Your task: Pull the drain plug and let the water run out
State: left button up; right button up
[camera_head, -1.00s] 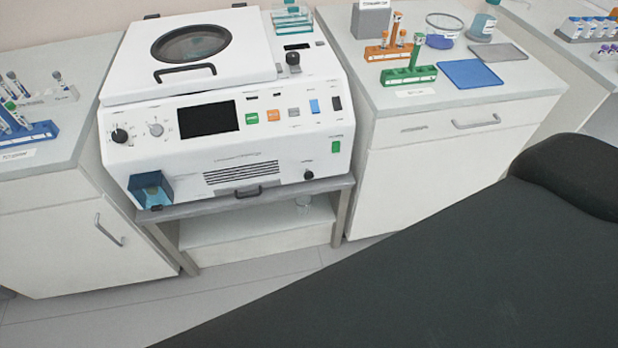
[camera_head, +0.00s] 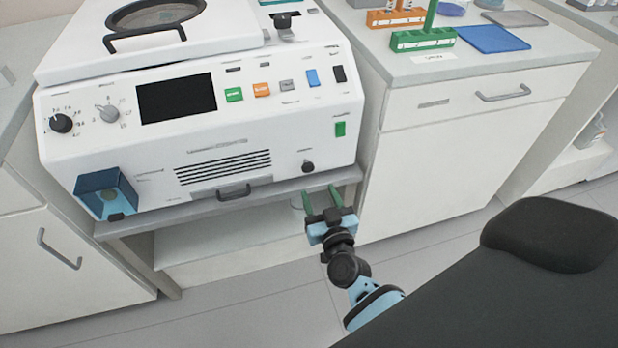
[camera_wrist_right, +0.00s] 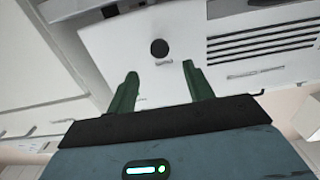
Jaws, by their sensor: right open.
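The drain plug, a round black knob (camera_head: 307,167), sits at the lower right of the white machine's front (camera_head: 250,150). It also shows in the right wrist view (camera_wrist_right: 159,47), ahead of the fingers and apart from them. My right gripper (camera_head: 321,196) is just below the plug in the head view, with its green fingers spread and nothing between them. The fingers also show in the right wrist view (camera_wrist_right: 160,80). My left gripper is out of view.
The machine stands on a grey bench (camera_head: 150,217) with a low shelf (camera_head: 200,240). A black handle (camera_head: 234,193) and a blue box (camera_head: 106,192) jut from its front. A white cabinet (camera_head: 450,150) stands to the right. My black base fills the lower right.

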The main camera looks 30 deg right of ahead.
aim_at(309, 168)
jog(key=shift+b+x, duration=0.55)
jog(key=shift+x, duration=3.35)
